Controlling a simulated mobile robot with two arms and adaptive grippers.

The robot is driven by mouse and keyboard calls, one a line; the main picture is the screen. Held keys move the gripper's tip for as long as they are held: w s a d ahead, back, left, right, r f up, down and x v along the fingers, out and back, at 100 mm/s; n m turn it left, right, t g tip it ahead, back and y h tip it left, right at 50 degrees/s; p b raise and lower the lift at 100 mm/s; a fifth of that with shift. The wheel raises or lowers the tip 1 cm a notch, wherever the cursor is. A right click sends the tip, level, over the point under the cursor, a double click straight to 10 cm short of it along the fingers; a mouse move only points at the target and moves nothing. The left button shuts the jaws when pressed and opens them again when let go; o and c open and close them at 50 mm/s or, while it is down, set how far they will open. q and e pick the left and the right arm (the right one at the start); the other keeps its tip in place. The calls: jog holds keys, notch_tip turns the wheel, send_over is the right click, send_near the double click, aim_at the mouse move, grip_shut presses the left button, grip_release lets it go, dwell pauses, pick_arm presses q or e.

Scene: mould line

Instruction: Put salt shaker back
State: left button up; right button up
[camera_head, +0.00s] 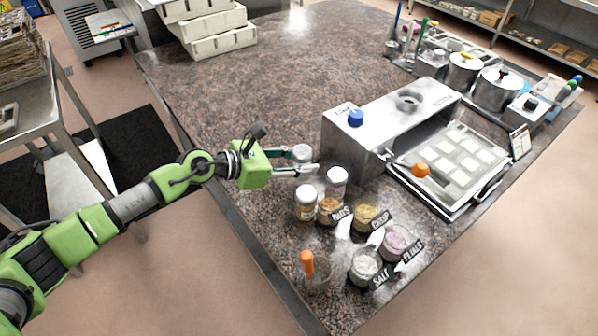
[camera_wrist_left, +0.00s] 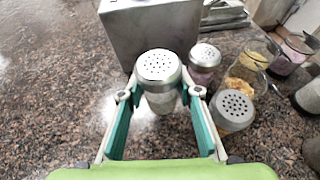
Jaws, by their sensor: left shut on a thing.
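My left gripper (camera_head: 310,160) is shut on a salt shaker (camera_head: 302,153) with a perforated metal lid. In the left wrist view, the salt shaker (camera_wrist_left: 160,82) sits upright between the fingertips of the left gripper (camera_wrist_left: 157,95), its body pale. I cannot tell whether its base touches the counter. Two similar shakers stand nearby: one with pinkish contents (camera_head: 336,182) and one (camera_head: 306,203) closer to the front. They also show in the left wrist view, the pinkish one (camera_wrist_left: 204,62) behind and the other (camera_wrist_left: 233,112) at right. My right gripper is not in view.
Open jars with label cards, including salt (camera_head: 365,270) and petals (camera_head: 396,246), stand in front of the shakers. A jar with an orange-handled tool (camera_head: 316,276) is near the edge. A metal machine (camera_head: 385,125) stands right of the gripper.

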pick_arm(q)
jog(key=shift+w+a+f, duration=0.1)
jog(key=shift+w+f, duration=0.05)
jog(key=shift+f, duration=0.1)
notch_tip(320, 180, down, 3)
jog(key=shift+w+a+f, duration=0.1)
jog(key=shift+w+f, duration=0.05)
jog(key=shift+f, duration=0.25)
jog(key=o, duration=1.1)
jog(key=shift+o, duration=0.2)
jog(key=shift+r, duration=0.1)
